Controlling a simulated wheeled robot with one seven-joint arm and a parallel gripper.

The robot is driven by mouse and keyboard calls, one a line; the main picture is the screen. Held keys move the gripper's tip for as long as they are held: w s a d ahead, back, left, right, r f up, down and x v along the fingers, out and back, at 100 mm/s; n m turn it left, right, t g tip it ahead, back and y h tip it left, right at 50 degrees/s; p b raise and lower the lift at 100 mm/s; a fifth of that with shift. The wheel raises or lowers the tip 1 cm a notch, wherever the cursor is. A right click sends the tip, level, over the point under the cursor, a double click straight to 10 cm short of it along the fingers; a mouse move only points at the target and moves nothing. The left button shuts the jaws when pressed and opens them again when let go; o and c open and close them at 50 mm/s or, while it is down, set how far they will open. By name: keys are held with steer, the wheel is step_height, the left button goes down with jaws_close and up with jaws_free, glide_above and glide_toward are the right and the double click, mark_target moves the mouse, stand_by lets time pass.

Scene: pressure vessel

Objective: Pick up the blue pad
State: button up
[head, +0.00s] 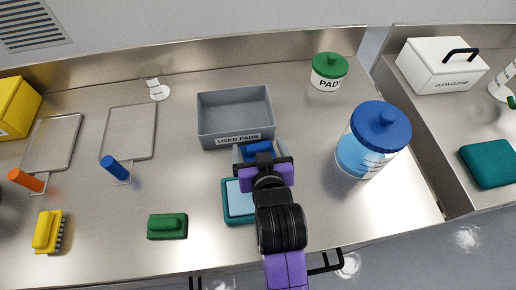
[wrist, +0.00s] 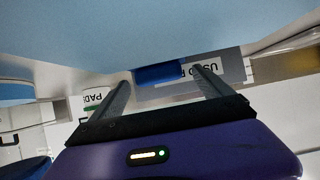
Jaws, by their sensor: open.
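The blue pad (head: 257,147) lies at the front of the grey bin marked USED PADS, partly hidden by my gripper (head: 261,156). In the wrist view the blue pad (wrist: 158,74) shows between the two fingertips, against the bin's label. My gripper (wrist: 162,76) is open, with a finger on each side of the pad and a gap visible beside it. I cannot tell how far the fingertips reach along the pad.
The grey bin (head: 235,103) stands just beyond. A teal tray with a light blue top (head: 232,208) lies under my wrist. A blue-lidded jar (head: 375,140) stands right, a green-lidded PADS pot (head: 329,71) behind.

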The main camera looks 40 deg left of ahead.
steer(key=c, duration=1.6)
steer(key=shift+r, duration=0.2)
step_height(320, 180, up, 20)
steer(key=shift+f, duration=0.15)
